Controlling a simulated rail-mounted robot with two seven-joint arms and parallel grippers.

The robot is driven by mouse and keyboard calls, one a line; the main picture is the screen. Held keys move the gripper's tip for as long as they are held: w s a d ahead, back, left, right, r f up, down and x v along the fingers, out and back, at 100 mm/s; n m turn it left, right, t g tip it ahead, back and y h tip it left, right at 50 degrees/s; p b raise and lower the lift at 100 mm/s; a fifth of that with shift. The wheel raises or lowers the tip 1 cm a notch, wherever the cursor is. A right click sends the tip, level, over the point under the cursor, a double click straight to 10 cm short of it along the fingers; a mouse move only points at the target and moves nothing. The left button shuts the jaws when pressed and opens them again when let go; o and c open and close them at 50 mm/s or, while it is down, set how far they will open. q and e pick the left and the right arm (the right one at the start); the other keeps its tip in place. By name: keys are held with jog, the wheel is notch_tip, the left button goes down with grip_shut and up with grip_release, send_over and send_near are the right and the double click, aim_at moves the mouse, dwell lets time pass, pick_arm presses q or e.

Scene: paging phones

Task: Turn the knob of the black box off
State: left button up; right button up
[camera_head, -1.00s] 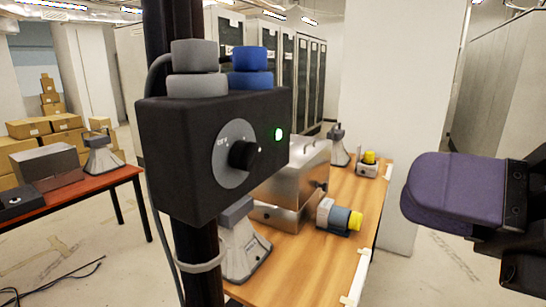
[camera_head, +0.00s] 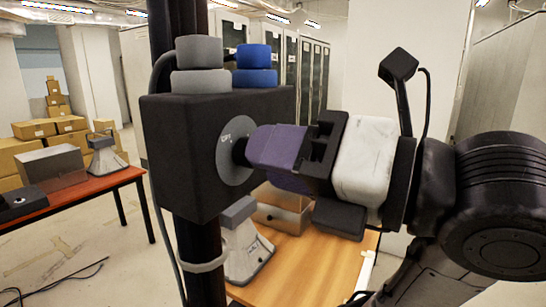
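The black box (camera_head: 180,150) is fixed to a dark upright post. A round grey dial plate (camera_head: 232,176) is on its front, with partly readable lettering. The gripper's purple finger pads are right at the knob, and the arm reaches in from the right side of the picture. I cannot tell whether the fingers are closed on the knob. The box's indicator light is hidden behind the gripper.
A red-brown table (camera_head: 85,188) is at the left, with cardboard boxes (camera_head: 45,145) beyond.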

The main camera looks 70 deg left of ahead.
pick_arm(q)
jog(key=shift+s+a, duration=0.3)
jog(key=shift+a, duration=0.05)
jog(key=shift+c, duration=0.2)
grip_shut()
